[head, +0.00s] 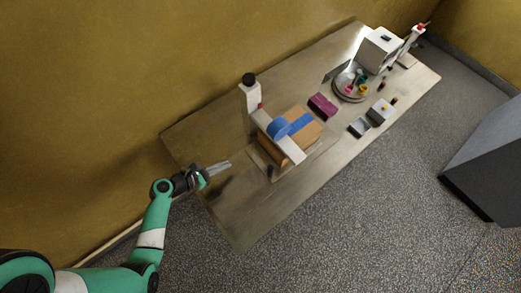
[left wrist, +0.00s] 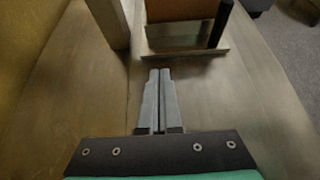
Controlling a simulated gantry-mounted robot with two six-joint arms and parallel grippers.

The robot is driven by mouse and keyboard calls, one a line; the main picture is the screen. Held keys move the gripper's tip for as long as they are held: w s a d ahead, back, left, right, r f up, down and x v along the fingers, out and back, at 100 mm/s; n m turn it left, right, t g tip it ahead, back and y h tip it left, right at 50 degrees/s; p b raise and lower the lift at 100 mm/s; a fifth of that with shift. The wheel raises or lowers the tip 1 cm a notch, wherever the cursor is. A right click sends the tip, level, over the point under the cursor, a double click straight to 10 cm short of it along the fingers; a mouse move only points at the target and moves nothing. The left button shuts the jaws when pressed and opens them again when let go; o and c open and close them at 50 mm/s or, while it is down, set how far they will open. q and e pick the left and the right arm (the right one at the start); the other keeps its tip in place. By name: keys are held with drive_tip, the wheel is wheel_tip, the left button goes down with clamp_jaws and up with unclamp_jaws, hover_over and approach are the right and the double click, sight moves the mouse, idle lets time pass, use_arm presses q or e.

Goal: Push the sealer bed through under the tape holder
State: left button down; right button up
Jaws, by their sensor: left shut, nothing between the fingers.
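The sealer bed (head: 261,164) is a flat metal plate on the table with a short dark post (head: 270,171) at its near-left end. In the left wrist view the bed's front edge (left wrist: 185,56) lies ahead of the fingertips, with the dark post (left wrist: 221,25) at its right. A brown carton (head: 303,127) with a blue strip sits on the bed. The tape holder (head: 290,149), a white arm with a blue roll (head: 278,128), crosses over the carton from a white column (head: 251,97). My left gripper (head: 226,165) is shut and empty, short of the bed.
The metal table (head: 232,215) is bare around my left gripper. Beyond the carton stand a magenta block (head: 323,105), a round tray (head: 341,93) with small colored items, small grey blocks (head: 359,127) and a white box (head: 379,49). A wall runs along the table's back.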

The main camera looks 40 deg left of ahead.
use_arm(q)
drive_tip(key=shift+w, duration=0.45)
drive_tip(key=b, duration=0.4)
approach(259, 148)
drive_tip(key=f, duration=0.2)
drive_tip(key=w+f, duration=0.1)
drive_tip(key=shift+f, duration=0.4)
drive_tip(key=w, duration=0.4)
drive_tip(key=shift+w+d, duration=0.15)
drive_tip(key=shift+d, duration=0.1)
use_arm(e)
drive_tip(key=f, duration=0.4)
drive_tip(key=shift+w+f, duration=0.1)
drive_tip(key=shift+w, duration=0.15)
